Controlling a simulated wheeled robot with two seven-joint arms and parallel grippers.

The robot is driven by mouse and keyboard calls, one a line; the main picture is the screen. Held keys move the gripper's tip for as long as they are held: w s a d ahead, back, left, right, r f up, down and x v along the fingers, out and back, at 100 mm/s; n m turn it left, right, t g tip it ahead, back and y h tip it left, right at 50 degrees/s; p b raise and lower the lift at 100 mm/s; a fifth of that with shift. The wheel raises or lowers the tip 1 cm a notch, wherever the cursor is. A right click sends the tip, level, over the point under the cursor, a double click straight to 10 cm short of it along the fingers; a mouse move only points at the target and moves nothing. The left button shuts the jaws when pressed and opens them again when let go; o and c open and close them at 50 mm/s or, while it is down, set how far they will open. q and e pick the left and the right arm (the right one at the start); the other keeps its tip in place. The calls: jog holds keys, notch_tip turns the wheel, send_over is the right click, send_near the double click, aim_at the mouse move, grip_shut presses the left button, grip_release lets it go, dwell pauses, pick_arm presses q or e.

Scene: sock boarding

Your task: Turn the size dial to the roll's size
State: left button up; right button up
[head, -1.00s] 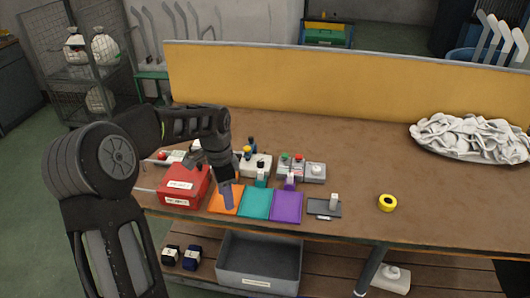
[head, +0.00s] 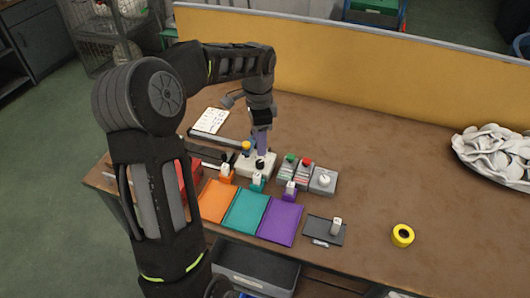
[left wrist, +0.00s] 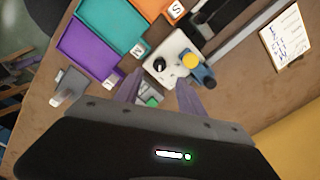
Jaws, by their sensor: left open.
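The size dial looks to be the black knob (left wrist: 160,63) with a white pointer mark on a pale box (left wrist: 174,48). In the head view the pale box (head: 248,168) stands behind the coloured trays, partly covered by my left gripper (head: 261,147). In the left wrist view the gripper (left wrist: 160,80) is open, its two purple-grey fingers pointing at the box with the dial roughly between their tips. I cannot tell whether they touch it. The dial's setting is too small to read. I cannot make out a roll with a size marking.
Orange (head: 217,201), teal (head: 246,211) and purple (head: 280,222) trays lie in front, with lettered blocks behind. Grey boxes with green and red buttons (head: 307,163) stand right. A yellow ring (head: 403,235) and white heap (head: 494,155) lie further right. A written card (head: 211,121) lies behind.

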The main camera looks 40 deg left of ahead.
aim_at(259, 162)
pick_arm(q)
jog(key=shift+f+p, duration=0.5)
jog(key=shift+f, duration=3.45)
grip_shut()
